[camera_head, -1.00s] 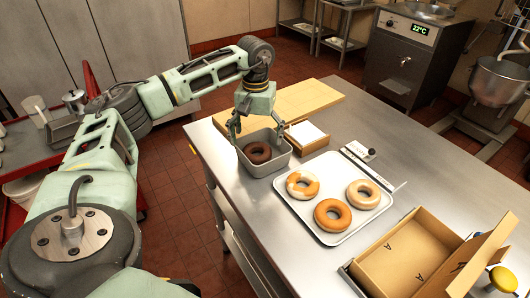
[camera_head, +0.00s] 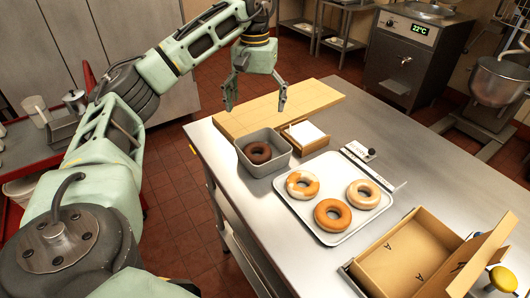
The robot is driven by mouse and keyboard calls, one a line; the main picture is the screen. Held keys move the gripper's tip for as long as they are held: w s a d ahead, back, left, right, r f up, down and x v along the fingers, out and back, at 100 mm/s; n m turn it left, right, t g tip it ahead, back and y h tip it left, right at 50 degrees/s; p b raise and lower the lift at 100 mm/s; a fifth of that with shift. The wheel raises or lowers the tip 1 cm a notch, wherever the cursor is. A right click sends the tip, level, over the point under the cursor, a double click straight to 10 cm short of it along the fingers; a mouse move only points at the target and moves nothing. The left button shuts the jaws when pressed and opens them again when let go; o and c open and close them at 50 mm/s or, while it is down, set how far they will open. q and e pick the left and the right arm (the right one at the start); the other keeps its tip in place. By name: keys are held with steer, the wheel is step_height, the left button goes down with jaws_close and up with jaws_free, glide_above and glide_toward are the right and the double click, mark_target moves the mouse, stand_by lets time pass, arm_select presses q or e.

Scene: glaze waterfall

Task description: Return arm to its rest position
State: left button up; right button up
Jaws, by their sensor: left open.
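My left arm comes in from the left. Its gripper (camera_head: 255,97) hangs fingers down, open and empty, above the far end of the steel table near the wooden board. A dark chocolate donut (camera_head: 258,152) lies in a small grey metal pan (camera_head: 268,168) below and nearer than the gripper, apart from it. My right gripper is not in view.
A white tray (camera_head: 335,238) holds three donuts, glazed orange-brown or white. A wooden board (camera_head: 317,97), a small box with a white top (camera_head: 305,135) and an open cardboard box (camera_head: 410,262) are on the steel table (camera_head: 430,170). A red cart (camera_head: 20,158) stands left.

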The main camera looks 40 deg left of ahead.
arm_select(q)
steer(key=shift+r, duration=0.5)
